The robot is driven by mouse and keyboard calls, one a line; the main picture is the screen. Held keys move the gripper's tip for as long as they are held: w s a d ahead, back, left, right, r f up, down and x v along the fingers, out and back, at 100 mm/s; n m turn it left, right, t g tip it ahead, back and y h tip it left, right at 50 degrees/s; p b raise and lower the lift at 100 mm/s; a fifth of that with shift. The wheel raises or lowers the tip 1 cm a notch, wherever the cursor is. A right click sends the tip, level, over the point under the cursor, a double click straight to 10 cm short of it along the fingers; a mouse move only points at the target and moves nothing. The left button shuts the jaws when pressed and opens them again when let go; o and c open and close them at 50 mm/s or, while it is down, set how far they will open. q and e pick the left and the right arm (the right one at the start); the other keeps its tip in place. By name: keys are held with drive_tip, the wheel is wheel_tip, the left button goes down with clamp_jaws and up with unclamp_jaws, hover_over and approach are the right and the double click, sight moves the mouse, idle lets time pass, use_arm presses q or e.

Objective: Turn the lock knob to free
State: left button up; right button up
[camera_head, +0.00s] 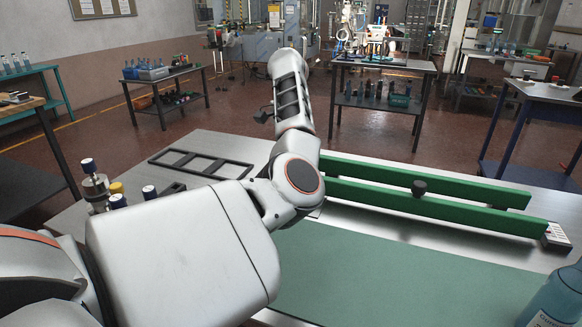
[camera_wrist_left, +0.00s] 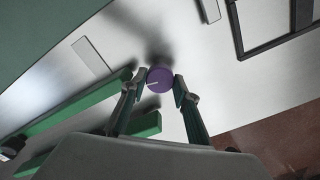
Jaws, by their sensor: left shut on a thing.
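The lock knob (camera_wrist_left: 159,78) is a round purple knob with a white pointer line, seen end-on in the left wrist view. The line points left and slightly down. My left gripper (camera_wrist_left: 160,83) is shut on the knob, with one finger pad on each side of it. In the head view my left arm reaches across the table and hides the knob and most of this gripper. My right gripper is in neither view.
Two green rails (camera_head: 440,204) with a dark knob (camera_head: 419,187) run along the table's right side. A green mat (camera_head: 400,275) and a blue bottle (camera_head: 557,300) are in front.

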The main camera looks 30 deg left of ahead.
use_arm(q)
drive_tip(key=shift+f+n+b, duration=0.1)
drive_tip(key=shift+n+b, duration=0.35)
drive_tip(key=shift+n, duration=0.75)
drive_tip(key=o, duration=1.1)
wheel_tip(320, 180, up, 12)
